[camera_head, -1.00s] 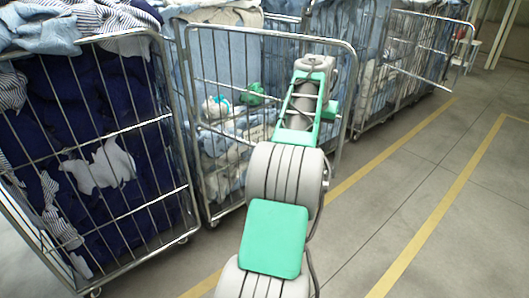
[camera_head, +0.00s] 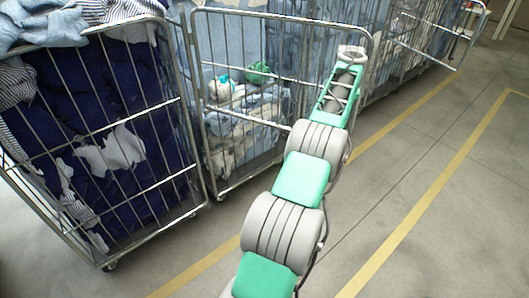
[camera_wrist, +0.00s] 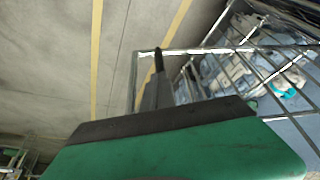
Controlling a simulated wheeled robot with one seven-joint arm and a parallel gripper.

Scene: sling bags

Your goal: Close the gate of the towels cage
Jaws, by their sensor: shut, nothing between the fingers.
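The towels cage is likely the middle wire cage (camera_head: 219,184), with light blue and white towels (camera_head: 240,130) inside. Its barred gate (camera_head: 285,17) has a rounded top frame and seems to stand at an angle; how wide cannot be told. My arm crosses in front of the gate's right side in the head view, with its far end by the top right corner; the fingers cannot be made out there. In the wrist view, my gripper (camera_wrist: 158,62) is shut and empty, its dark fingers beside the gate's corner (camera_wrist: 139,54). Whether they touch is unclear.
A cage (camera_head: 187,145) full of navy cloth stands close on the left, striped and blue cloth on top. More cages (camera_head: 425,45) line up at the back right. The grey floor (camera_head: 440,215) with yellow lines is clear on the right.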

